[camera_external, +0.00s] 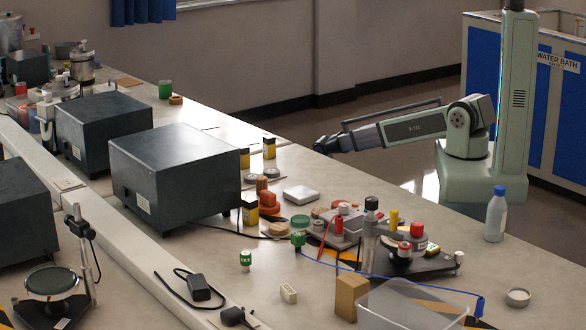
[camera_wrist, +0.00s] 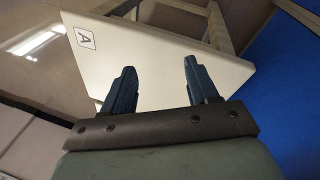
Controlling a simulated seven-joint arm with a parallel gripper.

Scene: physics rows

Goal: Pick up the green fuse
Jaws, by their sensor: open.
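A small upright green cylinder with a white band (camera_external: 245,260) stands on the bench in the external view and looks most like the green fuse, though I cannot be sure. Another small green piece (camera_external: 298,239) stands to its right, by the cluttered board. My gripper (camera_external: 320,145) is beyond the bench's far edge, well away from both green pieces. In the wrist view my gripper (camera_wrist: 160,88) has its two dark fingers spread with nothing between them. No green fuse shows in the wrist view.
Dark boxes (camera_external: 175,170) stand left of the green cylinder. A board with several coloured parts (camera_external: 340,228), a tan block (camera_external: 350,297), a clear tray (camera_external: 410,308) and a bottle (camera_external: 495,215) are to the right. A blue cable (camera_external: 380,276) crosses the bench.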

